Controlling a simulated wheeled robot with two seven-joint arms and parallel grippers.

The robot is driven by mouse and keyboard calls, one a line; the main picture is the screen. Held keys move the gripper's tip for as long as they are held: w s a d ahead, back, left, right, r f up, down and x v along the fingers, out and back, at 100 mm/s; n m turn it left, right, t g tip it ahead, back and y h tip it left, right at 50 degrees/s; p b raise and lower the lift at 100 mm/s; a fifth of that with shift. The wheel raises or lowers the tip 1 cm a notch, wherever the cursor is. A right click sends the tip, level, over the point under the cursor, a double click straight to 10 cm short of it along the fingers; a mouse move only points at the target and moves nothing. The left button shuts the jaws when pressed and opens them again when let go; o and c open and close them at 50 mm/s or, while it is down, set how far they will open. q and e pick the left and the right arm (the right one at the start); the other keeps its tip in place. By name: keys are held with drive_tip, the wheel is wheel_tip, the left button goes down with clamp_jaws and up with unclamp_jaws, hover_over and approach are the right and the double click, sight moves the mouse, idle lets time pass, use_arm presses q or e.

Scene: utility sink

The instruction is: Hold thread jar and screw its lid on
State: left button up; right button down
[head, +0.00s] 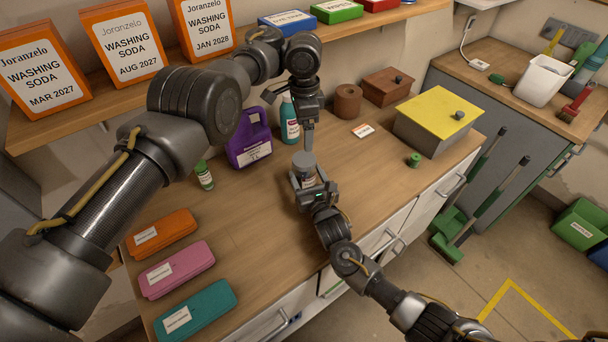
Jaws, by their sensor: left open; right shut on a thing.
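The thread jar (308,179) stands upright over the middle of the wooden counter, mostly hidden by my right gripper. A round grey lid (303,160) sits on top of it; I cannot tell how tightly it is seated. My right gripper (306,184) comes from the front and is shut on the jar's body. My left gripper (309,146) points down just above the lid. It is open and seen nearly edge-on, so its fingers overlap, and I see nothing in it.
Behind stand a purple jug (250,142), a teal bottle (289,122) and a brown canister (348,101). A small green-capped bottle (204,176) is left. Orange, pink and teal cases (195,312) lie front left. A yellow-topped box (437,117) is right. Counter around the jar is clear.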

use_arm(q)
wheel_tip(320, 180, up, 2)
drive_tip(key=shift+r, duration=0.1)
use_arm(e)
drive_tip(key=shift+c, duration=1.2)
unclamp_jaws()
use_arm(q)
drive_tip(key=shift+f+b, duration=0.75)
drive_tip(key=shift+f, duration=0.05)
use_arm(e)
drive_tip(key=v, duration=1.1)
drive_tip(key=shift+w, duration=0.1)
